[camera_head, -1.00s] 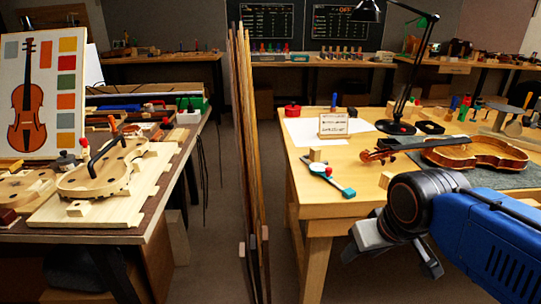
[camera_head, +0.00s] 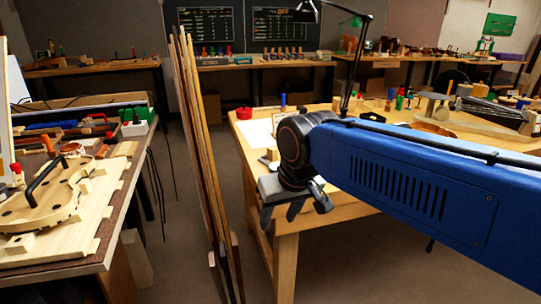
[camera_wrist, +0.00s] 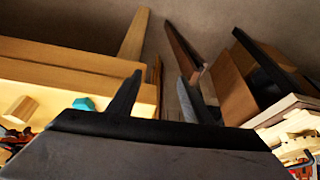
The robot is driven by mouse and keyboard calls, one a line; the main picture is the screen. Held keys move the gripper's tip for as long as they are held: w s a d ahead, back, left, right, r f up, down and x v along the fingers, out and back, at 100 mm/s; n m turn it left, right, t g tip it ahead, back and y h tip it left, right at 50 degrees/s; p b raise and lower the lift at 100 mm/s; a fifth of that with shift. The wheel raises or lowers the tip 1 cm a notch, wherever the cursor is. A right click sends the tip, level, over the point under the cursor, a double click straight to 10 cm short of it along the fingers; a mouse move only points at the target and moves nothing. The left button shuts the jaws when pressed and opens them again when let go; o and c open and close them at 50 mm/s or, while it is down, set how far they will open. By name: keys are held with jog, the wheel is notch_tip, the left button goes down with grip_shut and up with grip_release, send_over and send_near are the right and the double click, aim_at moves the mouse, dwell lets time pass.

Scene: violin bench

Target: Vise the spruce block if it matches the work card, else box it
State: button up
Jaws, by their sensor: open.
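A small pale wooden block (camera_head: 272,154) stands on the right-hand bench (camera_head: 300,238), just behind my wrist. A pale block (camera_wrist: 20,108) also shows at the left of the wrist view, on the bench top; I cannot tell its wood. My gripper (camera_head: 294,208) is open and empty, pointing down at the front left corner of that bench, apart from the block. Its fingers (camera_wrist: 158,100) show dark in the wrist view, over the gap beside the bench. The work card is mostly hidden behind my arm. I cannot pick out the vise or the box.
Tall wood strips (camera_head: 198,150) stand upright between the benches, left of my gripper. The left bench carries a violin body with a clamp (camera_head: 38,200). A teal-ended tool (camera_wrist: 83,103) lies near the bench edge. A red pot (camera_head: 244,113) stands farther back.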

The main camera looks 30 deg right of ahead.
jog(key=w+d+r+m+g, duration=0.2)
jog(key=w+d+r+m, duration=0.55)
jog(key=w+r, duration=0.4)
jog(key=w+d+r+m+g, duration=0.2)
jog(key=w+d+r+m, duration=0.6)
jog(key=w, duration=0.7)
jog(key=n, duration=0.1)
send_over(272, 148)
jog(key=f, duration=1)
jog(key=shift+s+d, duration=0.2)
jog(key=shift+d, duration=0.05)
jog(key=shift+w+a+f, duration=0.1)
jog(key=shift+f, duration=1.3)
jog(key=shift+a+f, duration=0.1)
jog(key=shift+f, duration=1.25)
jog(key=shift+c, duration=0.6)
grip_shut()
